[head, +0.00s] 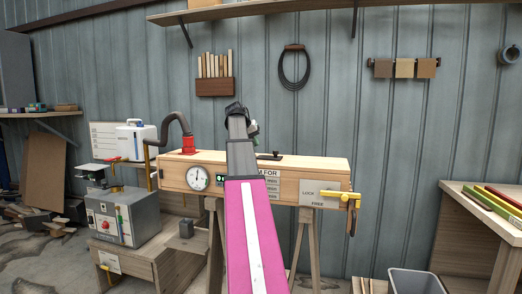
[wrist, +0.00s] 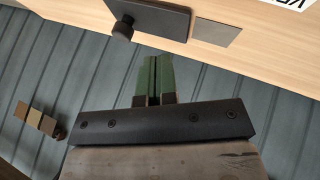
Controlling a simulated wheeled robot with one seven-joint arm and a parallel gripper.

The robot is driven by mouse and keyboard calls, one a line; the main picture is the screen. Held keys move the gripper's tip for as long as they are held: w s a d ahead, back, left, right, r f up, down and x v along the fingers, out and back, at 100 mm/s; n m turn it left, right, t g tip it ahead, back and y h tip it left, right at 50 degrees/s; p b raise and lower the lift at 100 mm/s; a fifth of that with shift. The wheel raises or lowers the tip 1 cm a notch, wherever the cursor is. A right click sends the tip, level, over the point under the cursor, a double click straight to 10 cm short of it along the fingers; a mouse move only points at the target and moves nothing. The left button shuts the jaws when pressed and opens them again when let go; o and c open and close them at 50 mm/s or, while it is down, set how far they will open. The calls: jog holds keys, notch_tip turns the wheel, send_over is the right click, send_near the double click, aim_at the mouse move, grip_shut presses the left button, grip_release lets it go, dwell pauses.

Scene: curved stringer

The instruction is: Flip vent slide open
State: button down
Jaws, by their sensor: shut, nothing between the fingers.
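A wooden box (head: 275,173) lies across trestles in the head view. On its top is a dark vent slide (head: 268,156) with a small knob. In the wrist view the slide is a dark flat plate (wrist: 160,18) on pale wood, with a round dark knob (wrist: 122,28) at its left end. A flat grey square (wrist: 216,32) lies on the wood just right of the plate. My gripper (wrist: 153,58) is shut and empty, its green fingers together, apart from the knob. In the head view my arm hides part of the box, and the fingertips cannot be made out.
A dial gauge (head: 198,178) is on the box's front. A red fitting with a dark hose (head: 183,128) stands at its left end, and a yellow valve handle (head: 345,197) at its right. A shelf (head: 270,10) runs above along the wall.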

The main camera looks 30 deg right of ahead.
jog(key=v, duration=0.5)
jog(key=shift+f, duration=0.1)
dwell(0.4)
